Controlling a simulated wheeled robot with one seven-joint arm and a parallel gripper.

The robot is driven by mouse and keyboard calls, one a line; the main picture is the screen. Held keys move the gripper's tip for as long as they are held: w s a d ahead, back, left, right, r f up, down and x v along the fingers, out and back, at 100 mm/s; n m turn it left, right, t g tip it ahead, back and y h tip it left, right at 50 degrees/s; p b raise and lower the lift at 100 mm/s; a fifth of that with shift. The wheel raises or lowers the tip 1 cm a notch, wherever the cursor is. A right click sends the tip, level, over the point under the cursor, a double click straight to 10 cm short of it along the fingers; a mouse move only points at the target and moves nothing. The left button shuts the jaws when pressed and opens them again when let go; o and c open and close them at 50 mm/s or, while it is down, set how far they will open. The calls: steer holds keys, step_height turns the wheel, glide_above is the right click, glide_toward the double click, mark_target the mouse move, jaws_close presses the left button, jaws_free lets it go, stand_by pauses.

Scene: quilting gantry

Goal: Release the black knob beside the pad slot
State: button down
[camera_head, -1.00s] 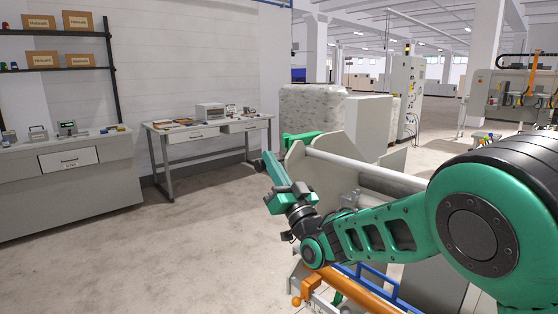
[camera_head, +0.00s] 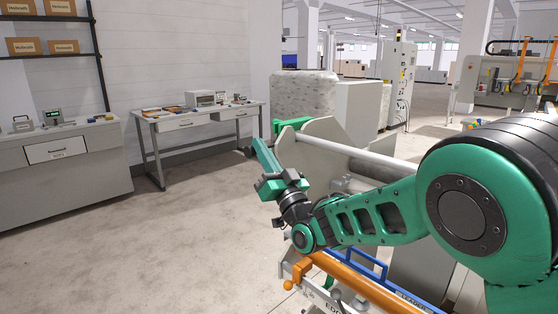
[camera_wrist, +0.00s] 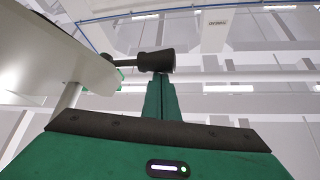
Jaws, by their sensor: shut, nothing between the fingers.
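The black knob (camera_wrist: 157,60) is a short dark cylinder in the wrist view, on a thin dark stem that runs left towards a pale panel (camera_wrist: 55,50). My gripper (camera_wrist: 161,80) has its long green fingers together with nothing between them. The fingertips end right at the knob's lower side; I cannot tell whether they touch it. In the head view my gripper (camera_head: 257,143) points up and left beside the machine's pale end plate (camera_head: 312,150). I cannot make out the knob surely there, nor the pad slot in either view.
The machine's pale roller (camera_head: 345,147), orange bar (camera_head: 365,282) and blue rail (camera_head: 372,262) lie close to my arm. A grey table (camera_head: 190,125) and a cabinet (camera_head: 60,170) stand along the wall. The floor (camera_head: 150,245) on the left is clear.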

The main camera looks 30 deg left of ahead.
steer(key=s+d+f, duration=0.2)
steer(key=d, duration=0.7)
steer(key=shift+s, duration=0.3)
stand_by(0.4)
steer(key=shift+a, duration=0.1)
stand_by(0.4)
